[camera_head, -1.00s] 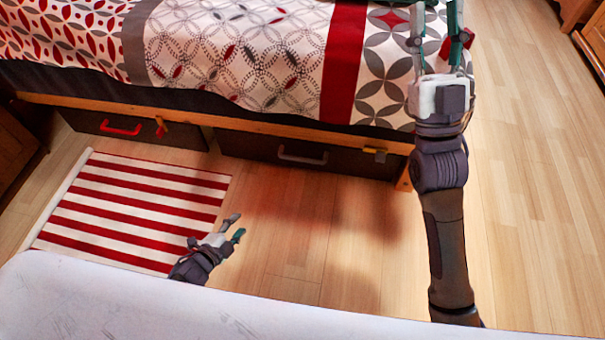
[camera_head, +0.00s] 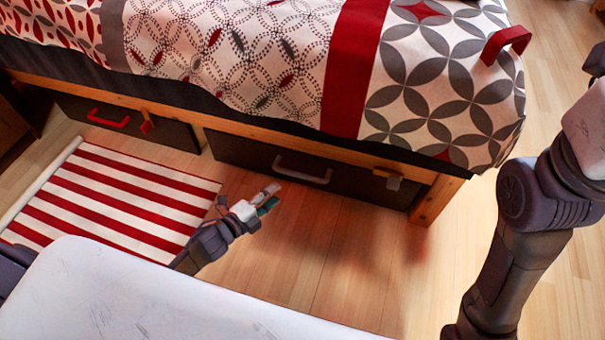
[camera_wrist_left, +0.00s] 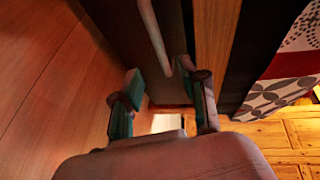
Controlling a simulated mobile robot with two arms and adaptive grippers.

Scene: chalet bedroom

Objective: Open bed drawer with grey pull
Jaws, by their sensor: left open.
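The dark bed drawer (camera_head: 245,152) with the grey pull (camera_head: 303,170) is under the bed, right of a drawer with a red pull. It looks shut. My left gripper (camera_head: 268,197) is open and empty, just in front of and below the pull's left part. In the left wrist view, the pull (camera_wrist_left: 154,35) runs down from the top edge, its visible end near the gap between the open fingertips (camera_wrist_left: 160,80). I cannot tell whether they touch. My right arm is at the right; its gripper is mostly cut off by the frame edge.
The red pull (camera_head: 108,120) is on the left drawer (camera_head: 172,134). Latches sit on the wooden rail (camera_head: 255,130). A striped rug (camera_head: 110,195) lies left of my left arm. A red arched piece (camera_head: 507,42) is at the bed's right edge. Floor right of the bed is clear.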

